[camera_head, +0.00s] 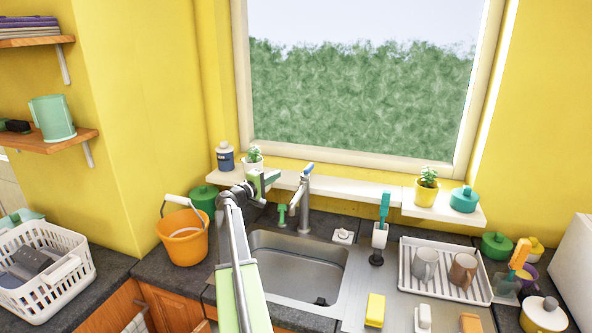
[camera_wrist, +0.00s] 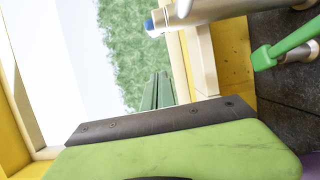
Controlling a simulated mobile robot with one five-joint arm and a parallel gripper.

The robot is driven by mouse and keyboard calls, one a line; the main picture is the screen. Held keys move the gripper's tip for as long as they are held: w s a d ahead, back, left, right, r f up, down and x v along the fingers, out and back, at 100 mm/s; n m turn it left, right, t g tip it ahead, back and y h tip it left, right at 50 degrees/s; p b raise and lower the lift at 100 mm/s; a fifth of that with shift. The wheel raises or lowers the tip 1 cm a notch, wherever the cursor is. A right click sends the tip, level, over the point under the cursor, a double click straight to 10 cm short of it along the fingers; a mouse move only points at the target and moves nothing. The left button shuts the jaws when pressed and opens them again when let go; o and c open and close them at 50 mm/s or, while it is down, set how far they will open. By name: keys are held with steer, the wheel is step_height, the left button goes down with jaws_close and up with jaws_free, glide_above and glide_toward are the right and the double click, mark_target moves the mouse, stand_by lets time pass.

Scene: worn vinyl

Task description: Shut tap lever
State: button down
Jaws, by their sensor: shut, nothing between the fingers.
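The grey metal tap (camera_head: 304,205) stands upright behind the sink. Its short lever (camera_head: 308,169) has a blue tip and angles up at the top of the tap. My gripper (camera_head: 273,178) is shut and empty, just left of the tap's upper part, at about the lever's height. In the wrist view the shut green fingers (camera_wrist: 158,92) point up the picture. The tap (camera_wrist: 195,10) shows at the top there, with the blue lever tip (camera_wrist: 150,25) near the fingertips. A gap shows between fingers and lever; its depth is hard to tell.
A white sill shelf (camera_head: 345,190) runs behind the tap, with a potted plant (camera_head: 254,158) and a blue-labelled bottle (camera_head: 225,156) close behind my gripper. A green fixture (camera_head: 282,214) stands left of the tap. An orange bucket (camera_head: 183,237) is left of the sink (camera_head: 290,265).

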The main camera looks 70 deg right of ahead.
mark_target(308, 171)
steer(key=s+d, duration=0.7)
steer(key=d, duration=0.2)
steer(key=shift+d, duration=0.25)
steer(key=shift+w, duration=0.1)
